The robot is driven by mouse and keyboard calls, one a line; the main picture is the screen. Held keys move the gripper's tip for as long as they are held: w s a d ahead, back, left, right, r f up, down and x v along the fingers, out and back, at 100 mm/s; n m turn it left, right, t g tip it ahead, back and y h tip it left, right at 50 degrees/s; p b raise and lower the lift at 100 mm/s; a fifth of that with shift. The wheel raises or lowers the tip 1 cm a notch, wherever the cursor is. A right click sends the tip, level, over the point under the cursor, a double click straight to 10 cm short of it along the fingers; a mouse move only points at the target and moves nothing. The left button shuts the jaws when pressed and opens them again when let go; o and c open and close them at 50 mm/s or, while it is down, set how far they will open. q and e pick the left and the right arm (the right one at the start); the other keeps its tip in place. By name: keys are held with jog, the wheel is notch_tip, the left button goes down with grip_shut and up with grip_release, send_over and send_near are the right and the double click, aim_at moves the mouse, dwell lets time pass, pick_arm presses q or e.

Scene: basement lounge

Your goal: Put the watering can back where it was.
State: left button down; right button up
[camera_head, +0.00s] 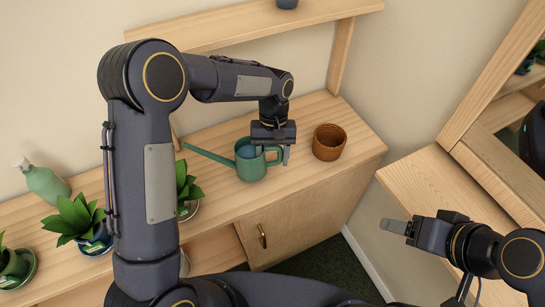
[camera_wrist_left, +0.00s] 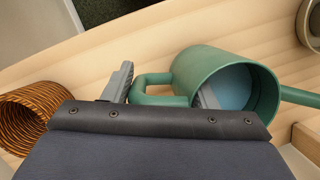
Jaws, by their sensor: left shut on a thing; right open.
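The green watering can (camera_head: 251,164) stands upright on the wooden cabinet top, with its long spout pointing left and its handle on the right. Blue shows inside it. My left gripper (camera_head: 270,155) comes down over it from above. In the left wrist view, one finger is outside the handle and the other reaches inside the rim of the can (camera_wrist_left: 188,68), so the gripper is shut on the can's handle side. My right gripper (camera_head: 394,226) is open and empty at the right, in front of the lower wooden surface.
A brown woven basket (camera_head: 329,142) stands just right of the can. Potted plants (camera_head: 82,222) and a green bottle (camera_head: 42,181) stand farther left on the cabinet top (camera_head: 352,165). A raised wooden shelf (camera_head: 230,27) runs along the wall behind.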

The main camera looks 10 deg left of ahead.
pick_arm(q)
jog(key=shift+f, duration=0.45)
jog(key=shift+f, duration=0.2)
jog(key=c, duration=0.6)
grip_release()
jog(key=v, duration=0.8)
jog(key=shift+s, duration=0.1)
jog(key=shift+s+f, duration=0.1)
